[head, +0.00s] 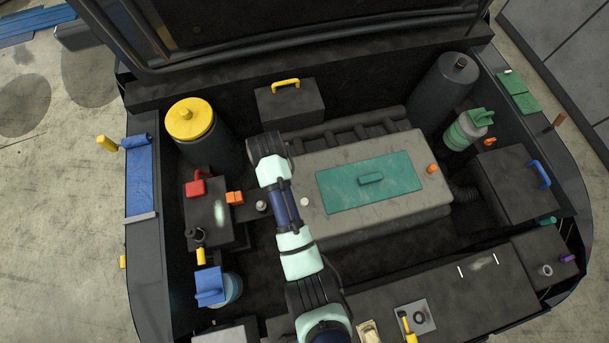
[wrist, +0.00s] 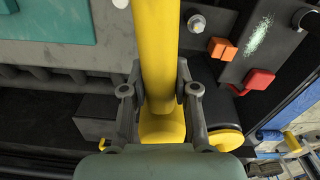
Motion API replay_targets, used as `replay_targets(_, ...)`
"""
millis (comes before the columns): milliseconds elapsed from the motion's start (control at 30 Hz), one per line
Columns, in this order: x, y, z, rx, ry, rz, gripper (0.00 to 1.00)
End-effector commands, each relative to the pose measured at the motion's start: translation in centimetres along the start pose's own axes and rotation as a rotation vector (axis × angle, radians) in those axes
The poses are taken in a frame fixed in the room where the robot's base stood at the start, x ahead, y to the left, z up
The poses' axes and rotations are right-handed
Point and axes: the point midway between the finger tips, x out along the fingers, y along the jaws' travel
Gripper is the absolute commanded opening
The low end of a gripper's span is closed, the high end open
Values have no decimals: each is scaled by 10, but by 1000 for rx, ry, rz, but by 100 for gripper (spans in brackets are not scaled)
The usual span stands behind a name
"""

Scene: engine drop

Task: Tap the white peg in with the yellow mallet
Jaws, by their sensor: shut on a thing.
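My gripper (wrist: 160,98) is shut on the yellow mallet (wrist: 160,50). In the wrist view its thick yellow shaft runs from the top edge down between the fingers, with a wider yellow part (wrist: 163,128) below. The far end is out of the picture. In the head view my arm's end hangs over the left end of the engine and hides the gripper and mallet. The white peg (head: 305,202) shows as a small pale round top by the engine cover's left edge, right of my arm. In the wrist view it (wrist: 122,3) is cut by the top edge, left of the mallet.
A grey bolt head (head: 261,206) is left of my arm. A yellow-capped canister (head: 190,118) rises at the back left. The green panel (head: 370,182) has clear space around it.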

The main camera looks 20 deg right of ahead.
Motion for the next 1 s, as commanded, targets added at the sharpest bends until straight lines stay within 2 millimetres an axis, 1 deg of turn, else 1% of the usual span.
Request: replay_targets(1000,61,43,57,0,0,0,0)
